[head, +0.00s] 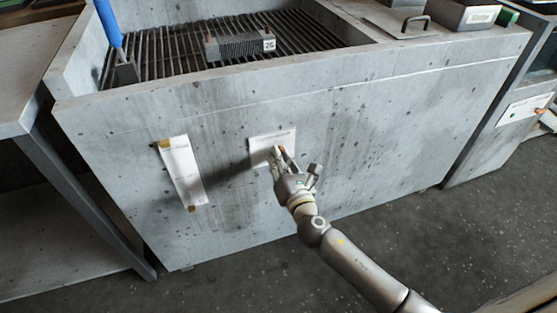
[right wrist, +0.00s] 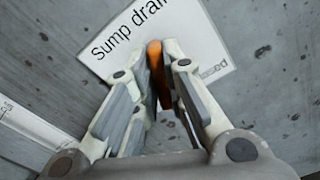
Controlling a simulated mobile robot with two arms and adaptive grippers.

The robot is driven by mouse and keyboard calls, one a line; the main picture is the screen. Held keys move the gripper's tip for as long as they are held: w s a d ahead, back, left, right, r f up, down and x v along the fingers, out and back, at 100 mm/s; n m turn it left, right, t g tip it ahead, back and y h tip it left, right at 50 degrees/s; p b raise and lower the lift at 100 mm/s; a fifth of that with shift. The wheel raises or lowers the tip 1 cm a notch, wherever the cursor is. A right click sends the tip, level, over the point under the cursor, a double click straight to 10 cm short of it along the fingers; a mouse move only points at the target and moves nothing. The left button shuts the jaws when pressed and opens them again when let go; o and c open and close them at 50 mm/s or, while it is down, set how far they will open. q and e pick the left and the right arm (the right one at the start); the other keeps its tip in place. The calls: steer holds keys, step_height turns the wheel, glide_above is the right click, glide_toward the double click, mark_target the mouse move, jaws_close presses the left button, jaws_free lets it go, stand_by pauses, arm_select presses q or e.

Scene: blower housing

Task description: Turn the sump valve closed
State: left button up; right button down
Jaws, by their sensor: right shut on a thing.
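The sump valve handle (right wrist: 156,68) is a narrow orange-brown bar in front of a white label (right wrist: 118,36) that reads "Sump drai" before it is cut off. My right gripper (right wrist: 157,95) is shut on the handle, with a finger on each side of it. In the head view the right gripper (head: 280,160) is at the label (head: 262,140) on the front wall of the grey housing. Only a small orange bit of the handle (head: 282,149) shows there. The valve body is hidden behind the fingers. My left gripper is not in view.
The grey speckled housing (head: 390,130) has a slatted top with a finned block (head: 236,46) and a blue-handled tool (head: 110,25). A grey table (head: 22,90) stands at the left. The floor (head: 440,230) in front is clear.

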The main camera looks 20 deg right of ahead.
steer(key=m, duration=0.8)
steer(key=m+b, duration=0.1)
steer(key=m, duration=0.3)
steer(key=shift+d+f+m, duration=0.25)
steer(key=shift+f+m, duration=0.05)
steer(key=shift+m, duration=0.1)
stand_by(0.3)
steer(key=c, duration=1.5)
jaws_free()
steer(key=shift+s, duration=0.1)
